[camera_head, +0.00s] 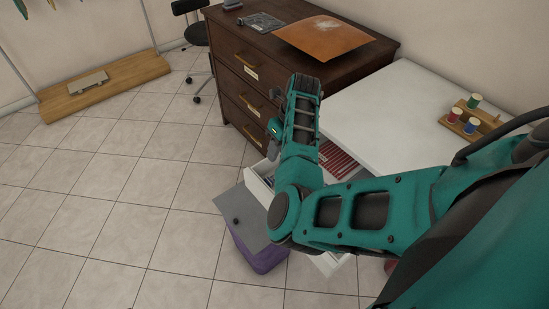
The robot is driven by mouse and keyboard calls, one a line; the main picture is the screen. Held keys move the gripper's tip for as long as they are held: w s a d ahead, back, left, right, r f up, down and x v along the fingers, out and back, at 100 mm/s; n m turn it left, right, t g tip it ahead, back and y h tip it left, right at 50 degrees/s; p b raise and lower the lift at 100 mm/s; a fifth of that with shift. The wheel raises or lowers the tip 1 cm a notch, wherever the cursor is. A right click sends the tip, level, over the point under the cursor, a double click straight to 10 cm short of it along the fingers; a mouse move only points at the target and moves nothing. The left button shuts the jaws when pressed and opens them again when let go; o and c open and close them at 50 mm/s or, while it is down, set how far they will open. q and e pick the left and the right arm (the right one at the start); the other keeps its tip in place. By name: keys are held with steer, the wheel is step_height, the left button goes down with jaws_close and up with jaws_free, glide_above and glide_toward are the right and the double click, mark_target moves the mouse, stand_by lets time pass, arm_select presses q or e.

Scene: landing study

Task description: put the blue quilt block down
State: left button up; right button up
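I cannot make out a blue quilt block in the head view. My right arm comes in from the right, bends at the elbow and reaches up across the middle of the picture. My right gripper (272,150) shows only as a small part left of the forearm, in front of the dark dresser and near the open drawer. Its fingers are too small and too covered to tell whether they are open or shut, or hold anything. My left gripper is out of view.
A white table (385,110) has an open drawer (258,188) with red striped pieces (338,160). A rack of thread spools (470,123) stands on it. The dark dresser (238,72) bears an orange sheet (325,36). A purple bin (262,256) stands below.

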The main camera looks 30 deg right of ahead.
steer(key=v, duration=0.4)
steer(key=shift+r, duration=0.15)
steer(key=shift+s, duration=0.1)
stand_by(0.3)
